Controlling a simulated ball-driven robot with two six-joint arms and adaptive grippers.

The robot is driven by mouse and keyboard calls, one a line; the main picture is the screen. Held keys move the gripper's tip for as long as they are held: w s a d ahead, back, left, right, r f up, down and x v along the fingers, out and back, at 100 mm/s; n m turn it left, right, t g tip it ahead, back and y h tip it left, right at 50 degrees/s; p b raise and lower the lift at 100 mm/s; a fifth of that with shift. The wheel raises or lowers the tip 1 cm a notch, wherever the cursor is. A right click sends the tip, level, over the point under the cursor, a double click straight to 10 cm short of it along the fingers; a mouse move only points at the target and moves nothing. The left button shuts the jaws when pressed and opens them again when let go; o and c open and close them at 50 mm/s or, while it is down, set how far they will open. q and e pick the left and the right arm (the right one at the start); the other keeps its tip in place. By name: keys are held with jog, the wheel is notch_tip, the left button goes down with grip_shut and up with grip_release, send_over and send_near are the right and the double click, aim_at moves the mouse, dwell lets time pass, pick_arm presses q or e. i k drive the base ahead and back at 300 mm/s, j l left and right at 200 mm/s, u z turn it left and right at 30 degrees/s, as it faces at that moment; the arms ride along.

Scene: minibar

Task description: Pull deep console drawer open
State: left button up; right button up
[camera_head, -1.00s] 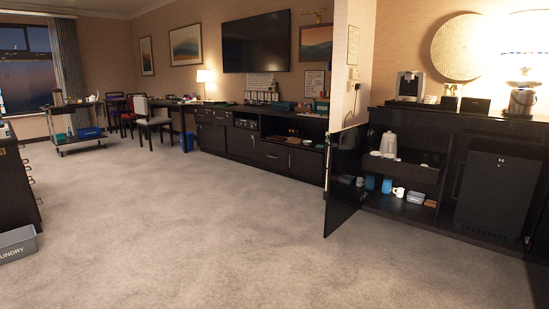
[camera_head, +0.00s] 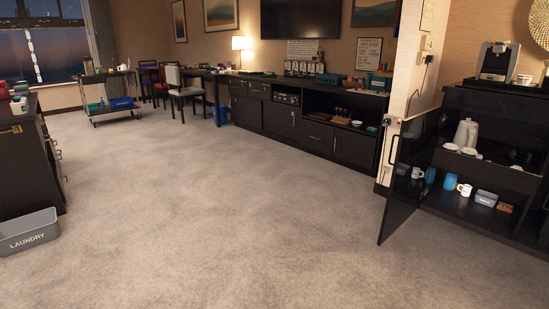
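The long dark console (camera_head: 345,106) stands against the back wall, right of centre. Its front has several drawers and doors. A drawer front with a small bar handle (camera_head: 317,138) sits low, below the open shelf, and looks closed. Smaller drawer fronts (camera_head: 249,89) are at the upper left of the console, also apparently closed. I cannot tell for certain which front is the deep drawer. Neither of my grippers is in view, and the console is across the room from me.
Open carpet (camera_head: 200,200) lies between me and the console. An open dark cabinet door (camera_head: 402,180) juts out at right, before the minibar shelves. A grey laundry bin (camera_head: 28,232) is at left by a dark dresser (camera_head: 28,165). A cart (camera_head: 110,105) stands farther back.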

aim_at(317, 136)
jog(key=i+j, duration=0.15)
jog(key=i, duration=1.8)
jog(key=i+j, duration=0.2)
jog(key=i, duration=1.8)
jog(key=i+j, duration=0.15)
jog(key=i, duration=1.8)
jog(key=i+j+z, duration=0.15)
jog(key=i, duration=0.3)
jog(key=i+j+z, duration=0.2)
jog(key=i, duration=0.3)
jog(key=i+j+z, duration=0.15)
jog(key=i, duration=0.3)
jog(key=j, duration=0.1)
